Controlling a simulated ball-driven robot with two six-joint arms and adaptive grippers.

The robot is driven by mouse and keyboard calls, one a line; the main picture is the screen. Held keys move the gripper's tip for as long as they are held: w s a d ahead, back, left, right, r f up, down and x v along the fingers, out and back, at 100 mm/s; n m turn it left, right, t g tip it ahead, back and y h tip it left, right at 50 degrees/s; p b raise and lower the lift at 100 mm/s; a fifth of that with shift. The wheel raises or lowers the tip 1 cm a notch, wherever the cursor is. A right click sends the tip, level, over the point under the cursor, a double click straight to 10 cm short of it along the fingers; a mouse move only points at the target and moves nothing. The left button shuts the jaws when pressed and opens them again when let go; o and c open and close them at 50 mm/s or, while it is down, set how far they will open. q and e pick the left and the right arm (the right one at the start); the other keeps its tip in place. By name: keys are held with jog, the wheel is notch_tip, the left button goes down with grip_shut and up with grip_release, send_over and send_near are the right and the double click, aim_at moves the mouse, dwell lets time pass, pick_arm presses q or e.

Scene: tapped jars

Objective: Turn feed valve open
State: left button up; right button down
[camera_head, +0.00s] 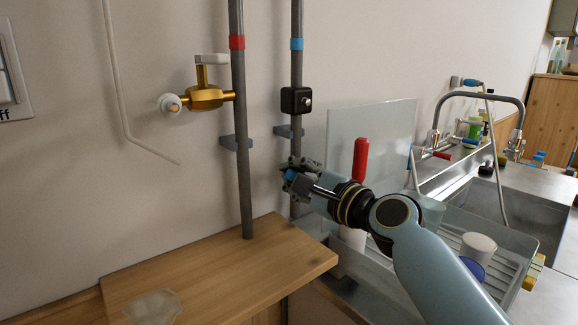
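A brass valve (207,97) sits on the red-banded pipe (241,140), with a pale lever (211,60) on top and a white round end at its left. A small black box with a round knob (296,101) sits on the blue-banded pipe (297,70). My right gripper (291,177) is at the lower part of the blue-banded pipe, below the black box. A small blue piece shows at its fingers; I cannot tell whether it is held. The fingers are small and partly overlap the pipe, so their opening is unclear. My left gripper is not in view.
A wooden counter (215,270) lies below the pipes, with a clear dish (153,307) at its front. An upright red object (360,160) stands behind my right arm. A drying rack (515,262) and a sink with a tap (480,97) are on the right.

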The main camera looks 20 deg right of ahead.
jog(key=shift+s+d+f+m+p, duration=0.1)
jog(key=shift+d+f+m+p, duration=0.1)
jog(key=shift+m+p, duration=0.4)
jog(key=c, duration=1.8)
grip_release()
jog(key=shift+s, duration=0.1)
jog(key=o, duration=0.4)
jog(key=shift+s+d+r, duration=0.25)
jog(key=shift+s+r, duration=0.05)
jog(key=shift+s, duration=0.05)
jog(key=shift+o, duration=1)
jog(key=shift+w+a, duration=0.1)
jog(key=shift+w, duration=0.15)
jog(key=v, duration=1.2)
